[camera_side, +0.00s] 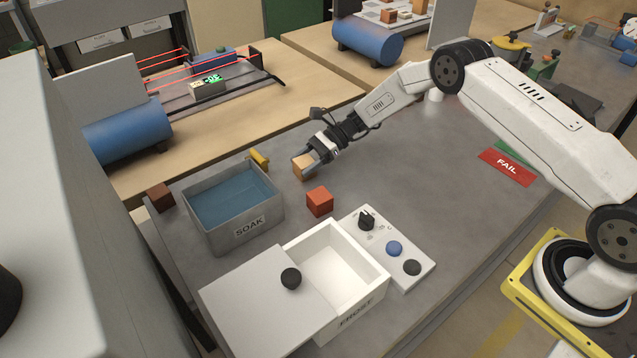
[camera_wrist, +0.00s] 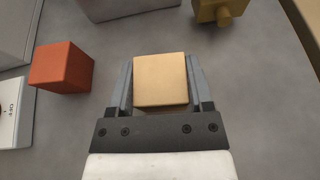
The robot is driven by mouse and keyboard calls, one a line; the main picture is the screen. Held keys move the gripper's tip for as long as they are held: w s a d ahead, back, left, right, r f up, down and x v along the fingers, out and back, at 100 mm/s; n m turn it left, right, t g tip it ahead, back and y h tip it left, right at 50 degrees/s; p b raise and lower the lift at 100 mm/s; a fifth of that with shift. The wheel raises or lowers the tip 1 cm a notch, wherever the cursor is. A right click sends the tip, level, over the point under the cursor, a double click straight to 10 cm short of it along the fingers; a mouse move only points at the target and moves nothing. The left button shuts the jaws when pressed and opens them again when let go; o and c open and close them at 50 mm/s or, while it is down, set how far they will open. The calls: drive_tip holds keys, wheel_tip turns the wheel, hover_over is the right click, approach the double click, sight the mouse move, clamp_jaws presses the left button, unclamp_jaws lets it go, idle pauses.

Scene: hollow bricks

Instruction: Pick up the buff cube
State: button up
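The buff cube (camera_side: 302,166) is on the grey table, behind the orange-red cube in the side view. In the wrist view the buff cube (camera_wrist: 161,80) fills the space between my two fingers, with its top face towards the camera. My gripper (camera_side: 307,165) reaches down around it from the right. In the wrist view my gripper's fingers (camera_wrist: 161,85) lie along its left and right sides, very close to it. I cannot tell whether they press on it. The cube's lower part is mostly hidden.
An orange-red cube (camera_side: 319,201) stands close by. A grey SOAK tub (camera_side: 247,228) holds blue liquid, with a yellow part (camera_side: 259,160) behind it. A brown cube (camera_side: 160,197), a white box with a lid (camera_side: 262,305) and a knob panel (camera_side: 387,240) stand around. The table's right side is mostly clear.

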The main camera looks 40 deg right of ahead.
clamp_jaws()
drive_tip(key=shift+r, duration=0.15)
drive_tip(key=shift+r, duration=0.75)
drive_tip(key=s+d+r, duration=0.1)
drive_tip(key=s+r, duration=1)
drive_tip(key=s, duration=0.3)
drive_tip(key=shift+d, duration=0.4)
drive_tip(key=shift+r, duration=0.1)
